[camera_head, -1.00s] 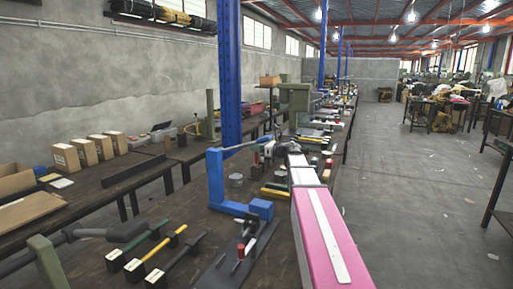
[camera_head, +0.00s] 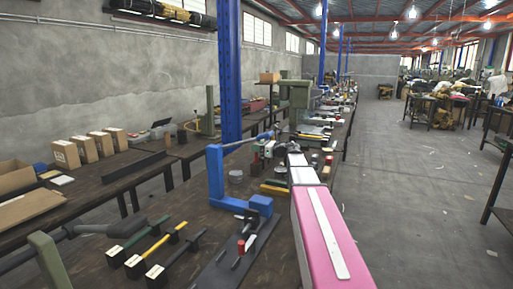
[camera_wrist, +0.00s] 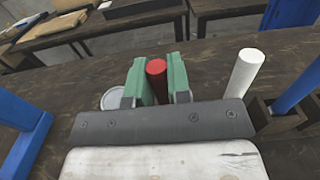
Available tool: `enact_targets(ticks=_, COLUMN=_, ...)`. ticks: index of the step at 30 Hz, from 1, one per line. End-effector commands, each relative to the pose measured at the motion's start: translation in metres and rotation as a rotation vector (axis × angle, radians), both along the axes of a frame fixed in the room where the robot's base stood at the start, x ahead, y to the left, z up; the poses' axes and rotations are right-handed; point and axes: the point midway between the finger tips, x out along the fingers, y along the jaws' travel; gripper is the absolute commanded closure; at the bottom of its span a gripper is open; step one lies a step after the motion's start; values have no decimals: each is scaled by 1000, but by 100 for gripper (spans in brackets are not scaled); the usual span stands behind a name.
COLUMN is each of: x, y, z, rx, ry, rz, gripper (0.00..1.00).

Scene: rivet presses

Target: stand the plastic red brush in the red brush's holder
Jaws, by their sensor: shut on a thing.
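In the wrist view my gripper (camera_wrist: 157,80) has its two green fingers closed on a red cylinder (camera_wrist: 157,69), which looks like the handle of the red brush. Its lower part is hidden behind the dark gripper body. A dark open-topped box-like holder (camera_wrist: 262,110) is to the right of the gripper, with a blue stick (camera_wrist: 298,85) leaning in it. A white cylinder (camera_wrist: 244,72) rises just left of that holder. I cannot tell which holder belongs to the red brush.
A round pale tin (camera_wrist: 112,99) sits beside the left finger. A blue press frame (camera_head: 215,175) stands on the dark bench. Black, yellow and green-handled tools (camera_head: 160,245) lie at the front left. A clamp (camera_head: 240,250) lies nearer the arm.

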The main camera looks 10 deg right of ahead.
Motion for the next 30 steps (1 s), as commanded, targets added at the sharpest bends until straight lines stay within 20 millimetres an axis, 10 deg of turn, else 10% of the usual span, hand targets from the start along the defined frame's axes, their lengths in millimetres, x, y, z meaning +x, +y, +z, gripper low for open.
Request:
enact_targets(ticks=8, x=0, y=0, z=0, rx=0, ry=0, rz=0, gripper=100)
enact_targets(ticks=9, x=0, y=0, z=-1, rx=0, ry=0, rz=0, gripper=72)
enact_targets(ticks=11, x=0, y=0, z=0, rx=0, ry=0, rz=0, gripper=53)
enact_targets(ticks=30, x=-27, y=-39, z=-1, rx=0, ry=0, rz=-3, gripper=52)
